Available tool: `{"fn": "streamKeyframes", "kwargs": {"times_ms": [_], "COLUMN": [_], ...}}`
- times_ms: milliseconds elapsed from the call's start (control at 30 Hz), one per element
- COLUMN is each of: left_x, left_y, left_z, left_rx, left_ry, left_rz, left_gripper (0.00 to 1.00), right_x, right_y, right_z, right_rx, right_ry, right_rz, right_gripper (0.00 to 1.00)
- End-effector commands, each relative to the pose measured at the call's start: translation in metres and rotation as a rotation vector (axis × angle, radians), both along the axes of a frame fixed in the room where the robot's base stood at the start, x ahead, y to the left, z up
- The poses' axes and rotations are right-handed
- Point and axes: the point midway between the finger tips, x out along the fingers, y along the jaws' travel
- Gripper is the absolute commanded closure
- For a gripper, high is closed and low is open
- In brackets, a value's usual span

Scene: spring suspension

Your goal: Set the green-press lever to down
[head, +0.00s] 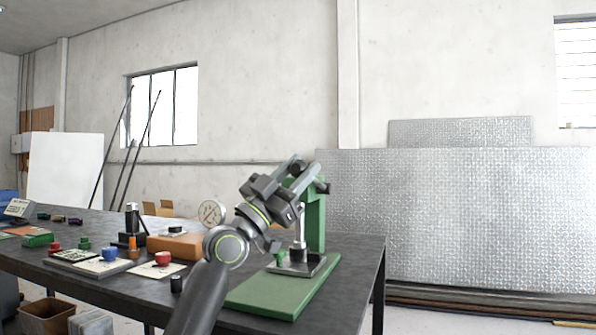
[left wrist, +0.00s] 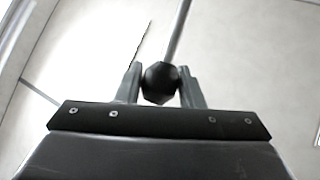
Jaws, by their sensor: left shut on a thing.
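The green press stands at the right end of the dark table, with a green upright column (head: 315,217) and a green base plate (head: 285,292). A metal ram and a dark plate sit at the column's foot. My left gripper (head: 307,173) is at the top of the column and hides much of the press head. In the left wrist view the gripper (left wrist: 160,88) is shut on the black ball knob (left wrist: 160,80) of the lever. The lever's thin grey rod (left wrist: 179,32) runs up and away from the knob. The lever's angle cannot be told in the head view. My right gripper is not in view.
On the dark table (head: 352,262) left of the press stand a round dial gauge (head: 211,213), an orange-brown block (head: 178,246), and boards with red, blue and green knobs. Metal tread plates (head: 460,215) lean against the wall behind. The table's right end is clear.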

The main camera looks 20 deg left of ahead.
Motion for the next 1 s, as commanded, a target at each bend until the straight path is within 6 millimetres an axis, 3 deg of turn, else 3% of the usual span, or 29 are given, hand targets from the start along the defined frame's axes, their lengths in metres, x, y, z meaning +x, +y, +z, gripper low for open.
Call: {"fn": "streamKeyframes", "kwargs": {"times_ms": [267,300,433,767,1000], "left_x": [0.001,0.001,0.001,-0.001,-0.021], "left_y": [-0.001,-0.001,-0.001,0.001,0.018], "left_z": [-0.003,-0.002,-0.002,-0.003,-0.027], "left_rx": [0.001,0.001,0.001,0.0,0.003], "left_ry": [0.008,0.008,0.005,0.003,0.003], "left_rz": [-0.005,-0.005,-0.003,-0.001,0.003], "left_gripper": [1.0,0.62,0.47,0.47,0.47], "right_x": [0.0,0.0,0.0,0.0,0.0], "right_y": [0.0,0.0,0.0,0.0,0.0], "right_z": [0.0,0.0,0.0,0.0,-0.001], "right_rx": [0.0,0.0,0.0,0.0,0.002], "right_ry": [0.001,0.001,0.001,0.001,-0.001], "right_rz": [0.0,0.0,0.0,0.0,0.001], "right_gripper": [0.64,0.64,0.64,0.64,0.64]}}
